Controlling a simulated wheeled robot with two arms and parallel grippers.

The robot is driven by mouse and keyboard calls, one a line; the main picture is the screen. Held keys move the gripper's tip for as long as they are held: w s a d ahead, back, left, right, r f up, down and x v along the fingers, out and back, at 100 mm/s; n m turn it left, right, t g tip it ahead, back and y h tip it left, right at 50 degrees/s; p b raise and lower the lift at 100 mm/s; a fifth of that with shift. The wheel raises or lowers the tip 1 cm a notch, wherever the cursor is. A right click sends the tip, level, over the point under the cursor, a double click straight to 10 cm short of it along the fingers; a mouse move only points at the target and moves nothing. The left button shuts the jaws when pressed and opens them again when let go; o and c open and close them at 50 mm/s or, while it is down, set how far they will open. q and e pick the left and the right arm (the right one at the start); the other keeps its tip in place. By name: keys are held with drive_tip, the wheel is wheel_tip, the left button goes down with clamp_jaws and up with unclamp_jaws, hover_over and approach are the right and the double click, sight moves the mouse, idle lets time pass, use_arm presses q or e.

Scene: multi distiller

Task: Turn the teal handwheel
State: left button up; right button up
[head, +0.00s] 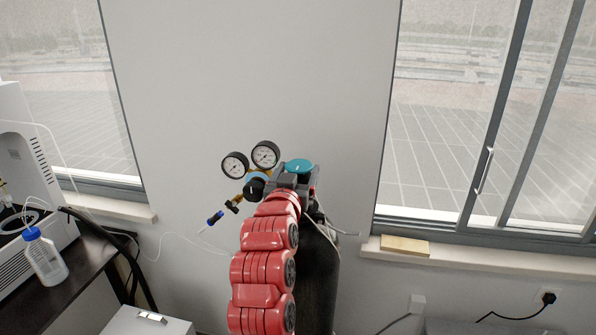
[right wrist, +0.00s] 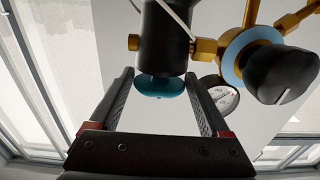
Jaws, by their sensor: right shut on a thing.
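The teal handwheel (head: 299,166) sits on top of the valve of a dark gas cylinder (head: 318,275), beside two round gauges. In the right wrist view the handwheel (right wrist: 160,86) shows between my fingers, below the black valve body (right wrist: 163,40). My right gripper (right wrist: 160,78) is shut on the handwheel, one finger on each side of its rim. In the head view my right gripper (head: 297,180) is at the cylinder top and partly hidden by my red arm. My left gripper is not in view.
Two pressure gauges (head: 251,160) and a brass regulator with a black knob (right wrist: 283,75) stand close beside the valve. A bench with a blue-capped bottle (head: 45,258) is at far left. A wall is behind.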

drive_tip(key=c, duration=0.6)
drive_tip(key=shift+c, duration=0.2)
